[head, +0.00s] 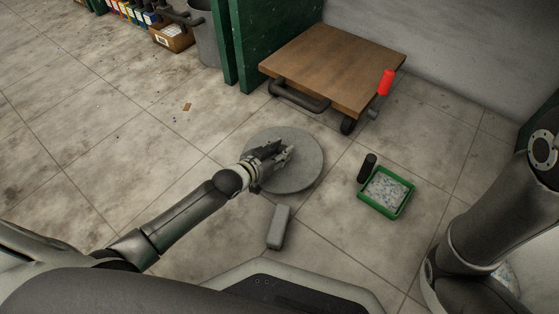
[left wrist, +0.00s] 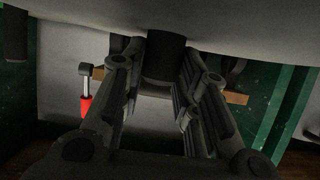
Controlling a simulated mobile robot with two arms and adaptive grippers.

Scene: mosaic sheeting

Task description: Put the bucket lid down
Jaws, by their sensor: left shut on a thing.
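The bucket lid (head: 303,177) is a round flat grey disc in the middle of the head view. My left gripper (head: 277,155) reaches over it from the left and hides part of its top. In the left wrist view the lid (left wrist: 230,22) is a broad pale surface across the top. A short dark knob (left wrist: 166,56) stands out from it between the two fingers of my left gripper (left wrist: 162,82), which is shut on it. I cannot tell whether the lid touches the floor. My right gripper is not in view.
A green tray (head: 408,205) of small pieces and a dark cylinder (head: 367,167) are to the right. A grey block (head: 278,228) lies in front. The floor (head: 90,150) at left is mostly clear.

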